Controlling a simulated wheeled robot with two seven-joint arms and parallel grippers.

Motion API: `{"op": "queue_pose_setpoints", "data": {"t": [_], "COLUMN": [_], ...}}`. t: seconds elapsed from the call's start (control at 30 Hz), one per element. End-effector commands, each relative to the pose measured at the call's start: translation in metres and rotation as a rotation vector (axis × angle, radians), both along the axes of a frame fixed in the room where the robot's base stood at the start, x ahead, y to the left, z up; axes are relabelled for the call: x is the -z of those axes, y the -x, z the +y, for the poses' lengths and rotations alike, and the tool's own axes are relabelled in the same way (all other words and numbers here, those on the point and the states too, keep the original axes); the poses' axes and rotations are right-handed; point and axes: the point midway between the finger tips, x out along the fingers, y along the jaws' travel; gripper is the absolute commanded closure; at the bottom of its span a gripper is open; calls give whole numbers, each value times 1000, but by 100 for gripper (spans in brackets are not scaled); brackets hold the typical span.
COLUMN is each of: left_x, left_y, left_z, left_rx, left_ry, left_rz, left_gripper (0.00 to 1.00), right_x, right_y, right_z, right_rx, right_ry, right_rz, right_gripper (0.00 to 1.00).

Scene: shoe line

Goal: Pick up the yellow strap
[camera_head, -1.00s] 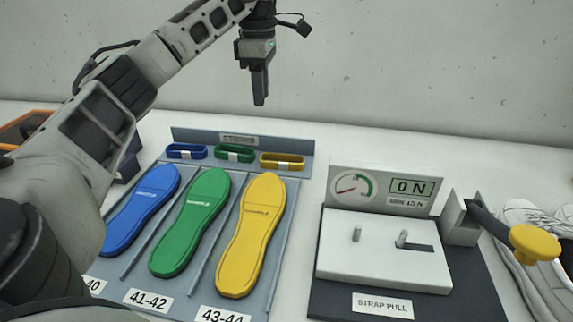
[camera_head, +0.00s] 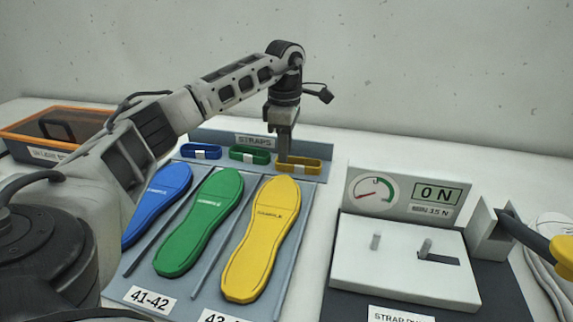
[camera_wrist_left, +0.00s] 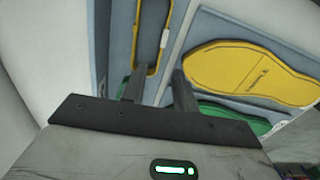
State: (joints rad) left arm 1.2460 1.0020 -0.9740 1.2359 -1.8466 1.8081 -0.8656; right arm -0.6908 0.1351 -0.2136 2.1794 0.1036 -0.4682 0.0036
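The yellow strap (camera_head: 310,166) is a flat loop with a white label, lying at the right of a row of straps at the back of the grey board. My left gripper (camera_head: 284,155) points down at the strap's left part, with its tips close to it. In the left wrist view the two fingers (camera_wrist_left: 158,74) stand apart, and the near end of the yellow strap (camera_wrist_left: 168,18) shows between them. Whether the fingers touch it cannot be told. My right gripper is not in view.
A green strap (camera_head: 262,157) and a blue strap (camera_head: 188,151) lie left of the yellow one. Blue, green and yellow insoles (camera_head: 262,240) lie in front. The strap pull device (camera_head: 400,265) stands to the right. An orange-rimmed box (camera_head: 85,106) is at the far left.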

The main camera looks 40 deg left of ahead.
Motion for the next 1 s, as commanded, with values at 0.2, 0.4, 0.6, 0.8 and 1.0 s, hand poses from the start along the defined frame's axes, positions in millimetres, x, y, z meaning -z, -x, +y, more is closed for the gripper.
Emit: {"op": "queue_pose_setpoints", "data": {"t": [0.2, 0.4, 0.6, 0.8, 1.0], "left_x": [33, 39, 38, 38, 37], "left_y": [-2, -3, -3, -3, -3], "left_z": [-2, -2, -2, -2, -2], "left_rx": [1, 1, 1, 1, 1], "left_ry": [0, 0, 0, 1, 0], "left_rz": [5, 1, 1, 1, 0], "left_gripper": [71, 71, 93, 100, 100], "right_x": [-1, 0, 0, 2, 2], "right_y": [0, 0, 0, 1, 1], "right_z": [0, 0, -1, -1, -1], "right_rx": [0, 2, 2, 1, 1], "right_ry": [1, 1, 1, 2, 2], "right_rz": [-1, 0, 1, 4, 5], "right_gripper": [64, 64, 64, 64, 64]}}
